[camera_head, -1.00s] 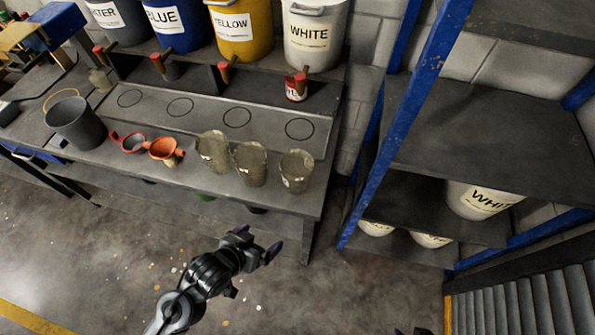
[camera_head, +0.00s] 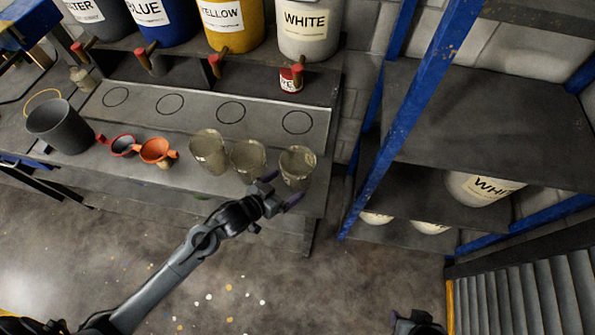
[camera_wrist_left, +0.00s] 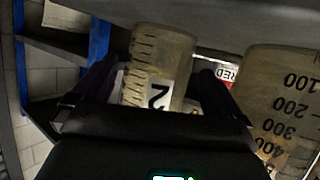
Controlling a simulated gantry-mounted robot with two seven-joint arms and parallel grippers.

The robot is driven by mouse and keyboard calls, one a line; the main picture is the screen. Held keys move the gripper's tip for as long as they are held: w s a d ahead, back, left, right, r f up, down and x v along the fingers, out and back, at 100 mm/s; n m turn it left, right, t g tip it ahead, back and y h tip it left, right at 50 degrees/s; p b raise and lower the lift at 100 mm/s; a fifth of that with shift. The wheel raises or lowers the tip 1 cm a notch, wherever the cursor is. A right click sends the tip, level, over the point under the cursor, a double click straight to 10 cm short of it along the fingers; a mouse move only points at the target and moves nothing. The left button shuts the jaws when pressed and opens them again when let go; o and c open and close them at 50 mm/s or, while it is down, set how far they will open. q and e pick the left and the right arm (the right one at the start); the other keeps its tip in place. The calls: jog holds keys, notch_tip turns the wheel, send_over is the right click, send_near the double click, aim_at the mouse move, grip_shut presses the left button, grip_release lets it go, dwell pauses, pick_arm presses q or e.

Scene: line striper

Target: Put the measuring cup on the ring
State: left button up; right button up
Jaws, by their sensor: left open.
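Three translucent measuring cups stand in a row at the bench's front: a left one (camera_head: 208,150), a middle one (camera_head: 247,158) and a right one (camera_head: 298,165). My left gripper (camera_head: 281,190) is open in front of the right cup. In the left wrist view, this cup (camera_wrist_left: 160,60) shows between the spread fingers (camera_wrist_left: 153,88), with a "2" label on its side. Another cup with a printed scale (camera_wrist_left: 280,100) stands beside it. Several drawn rings lie on the raised strip behind; the rightmost ring (camera_head: 297,122) is bare. My right gripper (camera_head: 418,324) shows only partly at the bottom edge.
Labelled paint buckets (camera_head: 305,30) with taps are above the strip. A blue rack post (camera_head: 400,130) stands right of the bench.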

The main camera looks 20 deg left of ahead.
aim_at(307, 171)
pick_arm(q)
jog(key=shift+w+d+f, duration=0.25)
jog(key=shift+w+f, duration=0.05)
jog(key=shift+w, duration=0.05)
jog(key=shift+x, duration=2.15)
jog(key=shift+a, duration=0.1)
jog(key=shift+c, duration=0.3)
jog(key=c, duration=0.7)
